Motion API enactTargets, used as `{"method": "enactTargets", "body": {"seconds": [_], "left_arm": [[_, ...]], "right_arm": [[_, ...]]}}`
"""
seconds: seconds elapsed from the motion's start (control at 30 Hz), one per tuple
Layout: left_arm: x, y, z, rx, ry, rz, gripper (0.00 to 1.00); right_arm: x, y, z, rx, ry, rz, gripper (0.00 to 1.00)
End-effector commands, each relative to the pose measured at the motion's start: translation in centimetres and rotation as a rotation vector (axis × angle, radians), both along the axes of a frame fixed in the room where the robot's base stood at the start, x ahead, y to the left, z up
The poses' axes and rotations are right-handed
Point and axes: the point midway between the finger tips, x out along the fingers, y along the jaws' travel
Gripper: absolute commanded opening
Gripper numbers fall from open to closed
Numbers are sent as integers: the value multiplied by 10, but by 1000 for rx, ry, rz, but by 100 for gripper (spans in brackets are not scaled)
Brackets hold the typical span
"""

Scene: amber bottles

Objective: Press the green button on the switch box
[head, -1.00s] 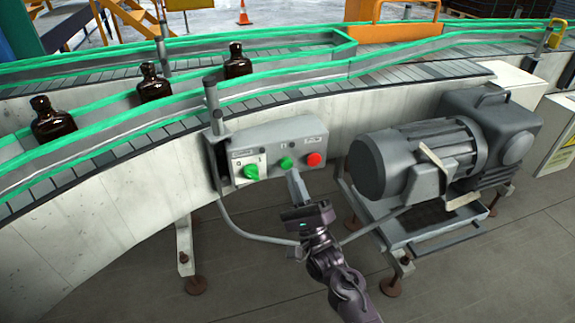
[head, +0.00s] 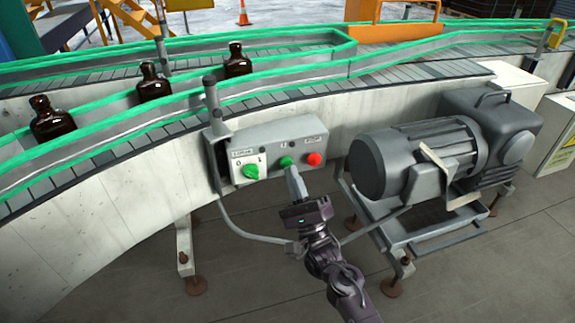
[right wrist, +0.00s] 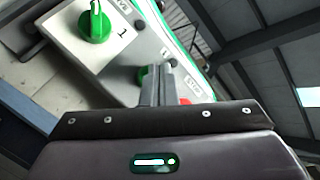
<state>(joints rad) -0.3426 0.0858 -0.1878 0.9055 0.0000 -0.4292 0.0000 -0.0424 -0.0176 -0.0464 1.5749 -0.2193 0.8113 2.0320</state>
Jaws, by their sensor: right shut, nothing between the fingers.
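The grey switch box (head: 268,150) is fixed to the side of the conveyor. It carries a green rotary knob (head: 251,171) at left, a small green button (head: 286,161) in the middle and a red button (head: 313,159) at right. My right gripper (head: 291,170) is shut and empty, its fingertips at the green button's lower edge in the head view. In the right wrist view the shut fingers (right wrist: 157,72) overlap the green button (right wrist: 143,74) and hide part of it; I cannot tell whether they touch. My left gripper is not in view.
A grey motor (head: 420,160) on a metal stand is close to the right of my arm. Several amber bottles (head: 153,82) stand on the conveyor (head: 100,150) behind. The floor in front is clear.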

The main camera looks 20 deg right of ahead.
Motion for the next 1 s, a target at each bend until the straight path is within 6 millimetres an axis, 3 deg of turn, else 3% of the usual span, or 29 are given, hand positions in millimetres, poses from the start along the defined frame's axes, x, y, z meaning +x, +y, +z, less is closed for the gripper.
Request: {"method": "enactTargets", "body": {"seconds": [1.0], "left_arm": [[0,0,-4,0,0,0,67]], "right_arm": [[9,0,0,0,0,-2,0]]}}
